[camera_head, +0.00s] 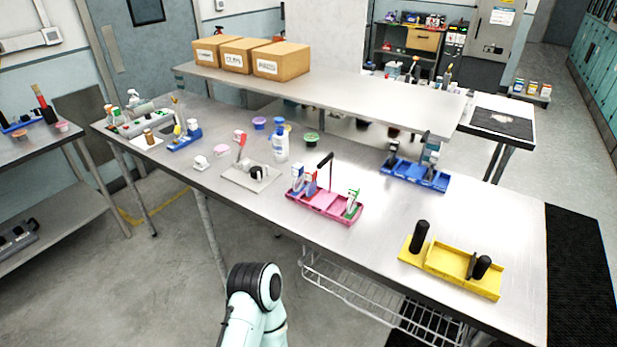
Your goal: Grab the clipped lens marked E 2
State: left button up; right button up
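No marking E 2 can be read at this size, so I cannot tell which thing is the clipped lens. A yellow tray (438,263) lies at the right front of the metal table. An upright black cylinder (419,237) stands at its left end, and a short dark piece (481,267) with a thin upright part beside it sits at its right end. A small black piece (257,173) also sits on a grey plate (240,179) at mid-table. Neither gripper shows; only a mint and black link of my own arm is at the bottom.
A pink tray (325,207) with small boxes and a black post stands mid-table. A blue tray (427,181) is behind right. A raised shelf (350,98) with cartons (282,61) overhangs the back. Bare tabletop lies between the pink and yellow trays.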

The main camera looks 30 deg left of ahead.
aim_at(298, 168)
jog(key=j+u, duration=0.15)
jog(key=j, duration=0.75)
jog(key=i+j+u, duration=0.15)
jog(key=j, duration=0.8)
